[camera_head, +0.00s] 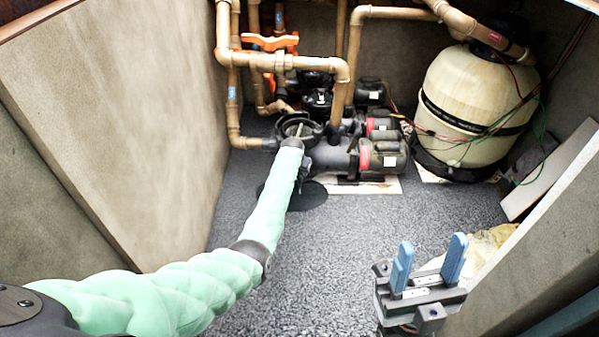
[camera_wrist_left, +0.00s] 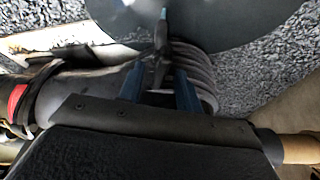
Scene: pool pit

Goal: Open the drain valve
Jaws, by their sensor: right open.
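I cannot tell which is the drain valve. My left arm reaches to the open, dark pump pot (camera_head: 283,127), well below these handles. My left gripper (camera_wrist_left: 160,78) has its blue fingers apart at the pot's ribbed neck (camera_wrist_left: 207,85), with a thin dark piece between them. Contact with that piece is unclear. My right gripper (camera_head: 428,268) is open and empty at the lower right, away from the pipes.
A dark round disc (camera_head: 308,196) lies on the gravel beside the pump. The pump motors (camera_head: 380,150) stand right of the pot. A cream filter tank (camera_head: 475,100) stands at the back right. Concrete walls bound both sides; gravel in the middle is clear.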

